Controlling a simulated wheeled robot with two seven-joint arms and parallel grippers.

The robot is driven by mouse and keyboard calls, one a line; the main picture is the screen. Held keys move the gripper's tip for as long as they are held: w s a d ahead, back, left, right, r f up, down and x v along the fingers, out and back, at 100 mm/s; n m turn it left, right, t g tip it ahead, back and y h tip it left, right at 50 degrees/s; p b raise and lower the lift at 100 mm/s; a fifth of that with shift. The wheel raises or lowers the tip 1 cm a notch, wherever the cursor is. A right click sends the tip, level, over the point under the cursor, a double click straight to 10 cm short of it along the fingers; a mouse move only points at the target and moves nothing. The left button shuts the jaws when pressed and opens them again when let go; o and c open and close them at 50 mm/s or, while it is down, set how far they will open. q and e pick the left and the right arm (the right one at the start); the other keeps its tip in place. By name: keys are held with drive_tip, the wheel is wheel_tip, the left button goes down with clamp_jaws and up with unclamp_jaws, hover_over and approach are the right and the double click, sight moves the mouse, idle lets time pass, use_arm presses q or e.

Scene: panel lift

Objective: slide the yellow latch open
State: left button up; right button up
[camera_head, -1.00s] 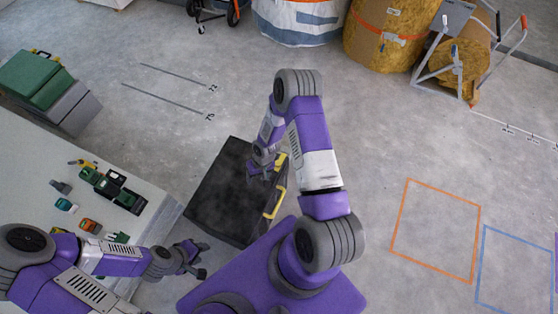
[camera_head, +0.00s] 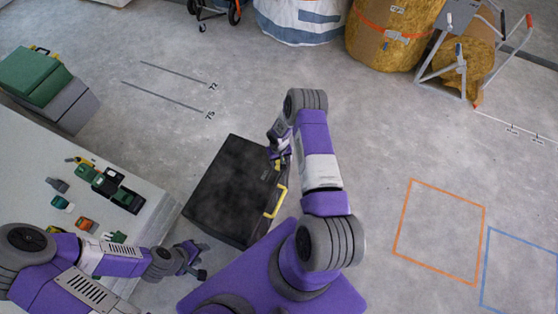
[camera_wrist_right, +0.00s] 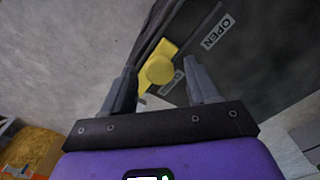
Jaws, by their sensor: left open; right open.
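The black panel (camera_head: 235,190) lies low on the floor in front of me. A yellow handle (camera_head: 278,203) runs along its right edge. My left gripper (camera_head: 196,262) is open and empty, near the panel's lower left corner.
A pale table (camera_head: 40,180) with several small tools and green blocks stands at the left. Green and grey cases (camera_head: 45,85) are behind it.

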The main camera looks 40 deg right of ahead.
drive_tip(key=shift+c, duration=0.3)
clamp_jaws()
drive_tip(key=shift+a, duration=0.1)
drive_tip(key=shift+s+a+p, duration=0.25)
drive_tip(key=shift+s+a, duration=0.1)
drive_tip(key=shift+a, duration=0.25)
drive_tip(key=shift+s+a+p, duration=0.25)
drive_tip(key=shift+s+a, duration=0.05)
drive_tip(key=shift+a, duration=0.3)
drive_tip(key=shift+s+a, duration=0.15)
drive_tip(key=shift+o, duration=0.3)
unclamp_jaws()
